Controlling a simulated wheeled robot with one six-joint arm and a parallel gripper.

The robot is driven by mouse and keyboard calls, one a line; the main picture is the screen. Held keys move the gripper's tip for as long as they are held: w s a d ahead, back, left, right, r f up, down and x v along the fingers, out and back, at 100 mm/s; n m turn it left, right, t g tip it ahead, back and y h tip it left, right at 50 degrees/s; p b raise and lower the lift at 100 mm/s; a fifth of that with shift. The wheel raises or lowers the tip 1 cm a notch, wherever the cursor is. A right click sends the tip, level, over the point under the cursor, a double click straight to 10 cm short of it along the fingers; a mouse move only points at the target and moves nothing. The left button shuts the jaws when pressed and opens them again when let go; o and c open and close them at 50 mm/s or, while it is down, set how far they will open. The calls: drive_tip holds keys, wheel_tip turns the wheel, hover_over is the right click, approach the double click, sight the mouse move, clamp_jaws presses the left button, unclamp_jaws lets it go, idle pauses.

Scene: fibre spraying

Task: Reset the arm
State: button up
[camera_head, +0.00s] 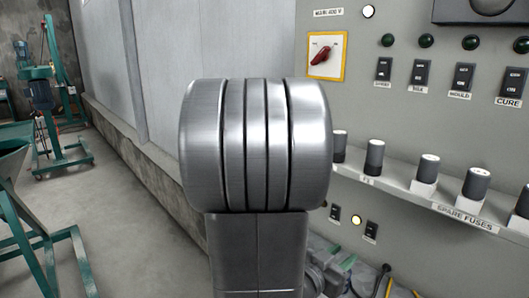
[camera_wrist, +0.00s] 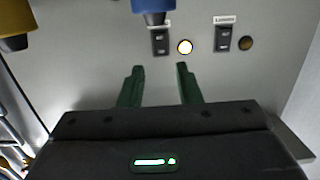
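My arm (camera_head: 258,150) stands in the middle of the head view, a large silver joint on a dark grey link, and hides part of the panel. I cannot tell whether the fingertips touch the panel. A second switch (camera_wrist: 223,40) and an unlit brownish lamp (camera_wrist: 246,43) are to the right.
The control panel (camera_head: 400,110) has a red rotary switch (camera_head: 320,55), several rocker switches and a shelf (camera_head: 400,183) of fuses. A blue object (camera_wrist: 153,8) and a yellow one (camera_wrist: 15,20) show at the wrist view's top. Green machinery (camera_head: 45,95) stands left; the floor between is clear.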

sight(370, 232)
drive_tip(key=x, duration=1.1)
drive_tip(key=shift+w+d, duration=0.15)
drive_tip(key=shift+d, duration=0.2)
drive_tip(key=shift+a, duration=0.1)
drive_tip(key=v, duration=1.4)
drive_tip(key=x, duration=0.9)
drive_tip(key=p+x, duration=0.1)
drive_tip(key=x, duration=0.4)
drive_tip(key=shift+r, duration=0.25)
drive_tip(key=shift+r+p, duration=0.15)
drive_tip(key=shift+p, duration=0.8)
drive_tip(key=shift+g+y+p, duration=0.3)
drive_tip(key=shift+p, duration=0.15)
drive_tip(key=y+p, duration=0.1)
drive_tip(key=p, duration=0.3)
drive_tip(key=g+p, duration=0.1)
drive_tip(key=p, duration=0.2)
drive_tip(key=shift+r+y+p, duration=0.3)
drive_tip(key=shift+y+p, duration=0.05)
drive_tip(key=shift+y, duration=0.05)
drive_tip(key=shift+g+p, duration=0.3)
